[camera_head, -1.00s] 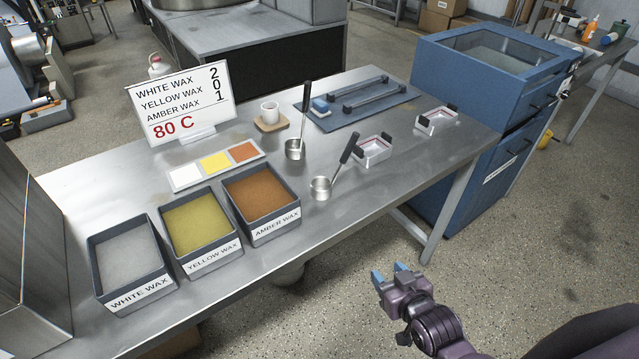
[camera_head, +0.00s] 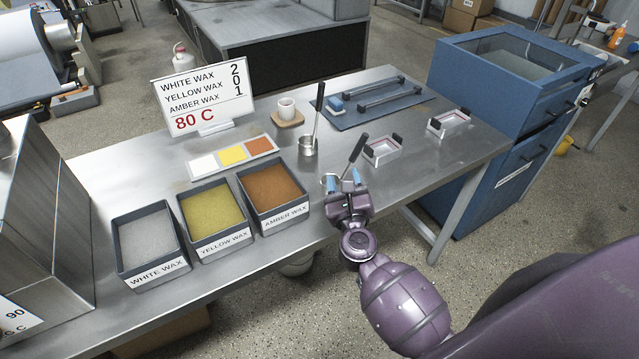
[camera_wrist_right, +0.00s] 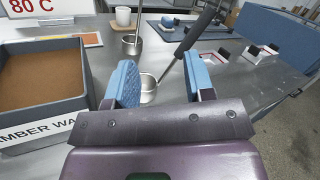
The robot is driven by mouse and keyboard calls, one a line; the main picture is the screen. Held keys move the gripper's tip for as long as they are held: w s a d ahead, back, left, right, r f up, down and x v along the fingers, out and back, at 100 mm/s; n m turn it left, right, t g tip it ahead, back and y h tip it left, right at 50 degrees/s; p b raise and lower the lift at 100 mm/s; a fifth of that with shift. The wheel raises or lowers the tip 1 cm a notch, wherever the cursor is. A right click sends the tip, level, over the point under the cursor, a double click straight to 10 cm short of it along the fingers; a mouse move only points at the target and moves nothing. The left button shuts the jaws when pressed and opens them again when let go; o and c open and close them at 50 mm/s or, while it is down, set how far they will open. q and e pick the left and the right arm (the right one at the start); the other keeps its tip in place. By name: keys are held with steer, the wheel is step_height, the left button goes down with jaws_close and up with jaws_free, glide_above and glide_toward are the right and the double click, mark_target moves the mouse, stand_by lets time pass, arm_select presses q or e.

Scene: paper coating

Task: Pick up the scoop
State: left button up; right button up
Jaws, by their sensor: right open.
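A small metal scoop with a slanted black handle (camera_head: 358,148) stands near the table's front edge. Its cup is mostly hidden behind my right gripper (camera_head: 344,181) in the head view. In the wrist view the scoop's cup (camera_wrist_right: 148,90) shows between the two blue fingers, beyond them, and its handle (camera_wrist_right: 193,36) leans up to the right. My right gripper (camera_wrist_right: 162,80) is open, with nothing seen held. A second metal scoop (camera_head: 308,148) with an upright black handle stands farther back. My left gripper is not in view.
The amber wax bin (camera_head: 272,190) stands left of my right gripper, with the yellow (camera_head: 214,218) and white (camera_head: 150,250) bins beyond. Two small trays (camera_head: 381,150) (camera_head: 449,123) are to the right. A white cup (camera_head: 286,108) and a sign (camera_head: 205,92) stand behind.

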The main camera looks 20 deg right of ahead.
mark_target(354, 159)
steer(key=shift+w+d+f+m+g+h+p, duration=0.25)
steer(key=shift+w+d+f+m+g+h, duration=0.2)
steer(key=shift+w+d+m, duration=0.95)
steer(key=shift+w+d+f+m+g+h+p, duration=0.3)
steer(key=shift+w+d+m+g, duration=0.2)
steer(key=shift+w+d+m, duration=0.9)
steer(key=shift+w+d+f+m+g+h+p, duration=0.2)
steer(key=shift+w+d+f+m+g+h, duration=0.25)
steer(key=shift+w+d+m, duration=0.95)
steer(key=shift+w+a+m, duration=0.1)
steer(key=shift+a+m, duration=0.35)
steer(key=shift+m, duration=0.25)
steer(key=shift+c, duration=0.5)
jaws_close()
